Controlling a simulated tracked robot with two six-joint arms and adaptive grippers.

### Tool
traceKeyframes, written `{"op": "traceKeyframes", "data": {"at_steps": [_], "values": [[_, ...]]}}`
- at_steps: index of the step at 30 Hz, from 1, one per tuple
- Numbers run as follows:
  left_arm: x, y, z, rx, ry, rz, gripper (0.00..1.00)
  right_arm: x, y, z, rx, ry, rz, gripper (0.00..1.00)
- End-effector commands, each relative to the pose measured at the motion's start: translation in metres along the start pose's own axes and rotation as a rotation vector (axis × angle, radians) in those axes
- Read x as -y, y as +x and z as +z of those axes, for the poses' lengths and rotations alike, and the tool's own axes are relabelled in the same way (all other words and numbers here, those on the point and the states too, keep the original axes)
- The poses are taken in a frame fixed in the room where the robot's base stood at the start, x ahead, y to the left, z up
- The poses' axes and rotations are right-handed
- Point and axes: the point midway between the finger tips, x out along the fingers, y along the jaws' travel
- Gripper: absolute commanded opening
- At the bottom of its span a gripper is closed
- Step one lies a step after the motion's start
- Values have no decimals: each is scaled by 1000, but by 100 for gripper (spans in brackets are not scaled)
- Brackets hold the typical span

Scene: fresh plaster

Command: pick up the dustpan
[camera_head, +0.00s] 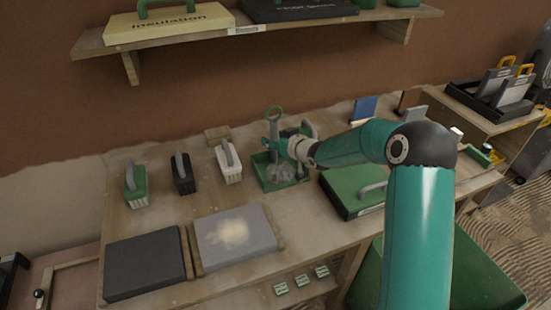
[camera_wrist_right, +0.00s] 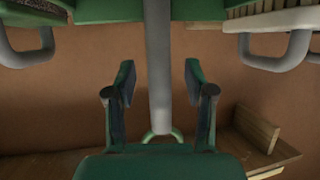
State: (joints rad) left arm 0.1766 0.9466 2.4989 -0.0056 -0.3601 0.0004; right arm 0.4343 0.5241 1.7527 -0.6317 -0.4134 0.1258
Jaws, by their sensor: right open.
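The dustpan has a green pan (camera_head: 268,183) resting on the workbench and an upright handle (camera_head: 274,128) with a green loop on top. Grey matter shows in the pan. My right gripper (camera_head: 283,146) is at the handle, above the pan, and partly hides it. In the right wrist view, the grey handle (camera_wrist_right: 158,60) runs between the two parted fingers of the right gripper (camera_wrist_right: 160,84), with a gap on each side. Its green loop (camera_wrist_right: 162,135) shows beyond them. My left gripper is in neither view.
Several brushes with grey handles, such as a white one (camera_head: 229,165), stand left of the dustpan. A green case (camera_head: 350,192) lies close on the right. A dark slab (camera_head: 145,265) and a grey board (camera_head: 235,238) lie in front. A shelf (camera_head: 290,35) hangs above.

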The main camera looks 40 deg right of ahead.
Motion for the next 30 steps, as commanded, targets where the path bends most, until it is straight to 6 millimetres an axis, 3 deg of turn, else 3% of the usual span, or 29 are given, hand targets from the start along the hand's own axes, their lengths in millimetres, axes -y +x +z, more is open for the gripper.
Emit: {"op": "traceKeyframes", "data": {"at_steps": [4,11,21,30], "values": [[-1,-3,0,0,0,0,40,0,12,-1,0,0,0,54],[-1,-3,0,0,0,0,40,0,13,-1,-1,0,1,54],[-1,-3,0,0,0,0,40,0,13,-1,-1,0,1,0],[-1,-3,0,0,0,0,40,0,12,-2,-3,0,0,0]]}}
